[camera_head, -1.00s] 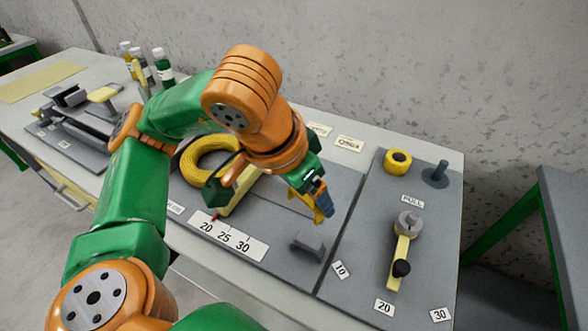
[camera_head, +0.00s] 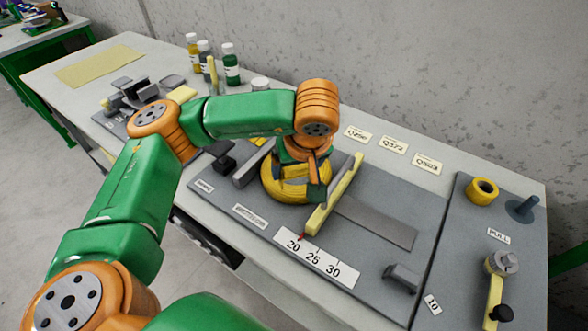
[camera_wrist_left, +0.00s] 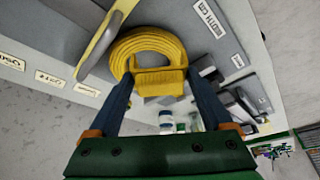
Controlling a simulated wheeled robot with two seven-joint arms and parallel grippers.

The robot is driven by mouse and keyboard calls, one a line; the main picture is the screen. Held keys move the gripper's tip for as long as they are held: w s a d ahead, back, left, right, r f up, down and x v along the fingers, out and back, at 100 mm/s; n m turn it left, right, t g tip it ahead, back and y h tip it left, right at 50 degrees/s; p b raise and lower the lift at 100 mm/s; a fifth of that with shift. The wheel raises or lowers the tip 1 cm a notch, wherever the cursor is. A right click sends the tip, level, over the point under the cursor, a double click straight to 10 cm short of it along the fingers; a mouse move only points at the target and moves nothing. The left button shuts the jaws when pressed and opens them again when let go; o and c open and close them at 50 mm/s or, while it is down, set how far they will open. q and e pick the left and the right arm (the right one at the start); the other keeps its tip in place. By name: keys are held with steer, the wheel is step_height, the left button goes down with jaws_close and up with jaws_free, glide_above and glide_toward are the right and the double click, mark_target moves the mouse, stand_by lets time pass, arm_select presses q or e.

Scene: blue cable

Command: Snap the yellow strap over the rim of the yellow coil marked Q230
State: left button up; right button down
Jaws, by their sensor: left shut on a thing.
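The yellow coil (camera_head: 277,192) lies on the grey board, largely covered from above by my left gripper (camera_head: 316,192). In the left wrist view the coil (camera_wrist_left: 125,50) is a wound yellow ring. My left gripper (camera_wrist_left: 160,92) is shut on the yellow strap (camera_wrist_left: 160,82), a wide yellow piece spanning between its two blue fingers. The strap appears at the near side of the coil's rim; I cannot tell whether it touches or is seated. No Q230 mark is readable on the coil. My right gripper is not in view.
A yellow bar (camera_head: 335,195) stands close beside the coil, by a 20-25-30 scale (camera_head: 315,259). Bottles (camera_head: 231,65) stand behind. A grey block (camera_head: 402,277) and a yellow roll (camera_head: 482,191) are to the right. The board between bar and block is mostly clear.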

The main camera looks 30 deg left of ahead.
mark_target(274, 183)
arm_select(q)
steer(key=w+a+f+n+g, duration=0.1)
steer(key=a+n, duration=0.1)
steer(key=a+f+n+y+p, duration=0.1)
steer(key=a+n, duration=0.1)
steer(key=w+a+f+n+g+p, duration=0.1)
steer(key=a+n, duration=0.1)
steer(key=n, duration=0.1)
steer(key=shift+w+a+f+g, duration=0.15)
steer(key=shift+w+f+g, duration=0.1)
steer(key=shift+w+g, duration=0.05)
steer(key=shift+a+f, duration=0.15)
steer(key=shift+f, duration=0.15)
step_height(274, 183, down, 3)
steer(key=b, duration=0.3)
steer(key=shift+f, duration=0.3)
steer(key=shift+f+b, duration=0.1)
steer(key=shift+b, duration=0.2)
steer(key=shift+f, duration=0.3)
steer(key=shift+f+b, duration=0.5)
steer(key=shift+b, duration=0.1)
steer(key=shift+f, duration=0.15)
